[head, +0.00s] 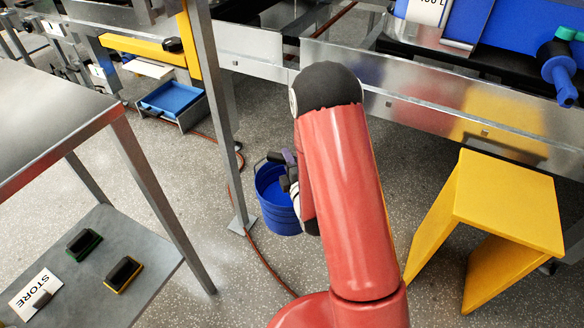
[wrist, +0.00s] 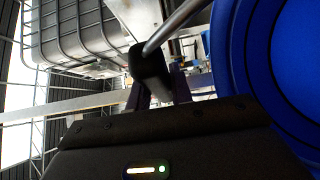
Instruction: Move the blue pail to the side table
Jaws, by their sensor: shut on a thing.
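The blue pail (head: 284,218) shows in the head view left of my red arm, partly hidden by it. In the wrist view the pail's blue wall (wrist: 295,65) fills the right side. My gripper (head: 287,166) is at the pail's upper rim. In the wrist view my gripper (wrist: 160,88) is shut on the dark grip of the pail's handle (wrist: 176,28). Whether the pail touches the floor, I cannot tell. A steel side table (head: 50,120) stands at the left, its top bare where visible.
The table's lower shelf (head: 110,235) holds two brushes (head: 122,274) and a STORE label (head: 35,295). A steel post (head: 212,90) stands between table and pail. A red hose (head: 268,265) crosses the floor. A yellow step stool (head: 510,200) stands at the right.

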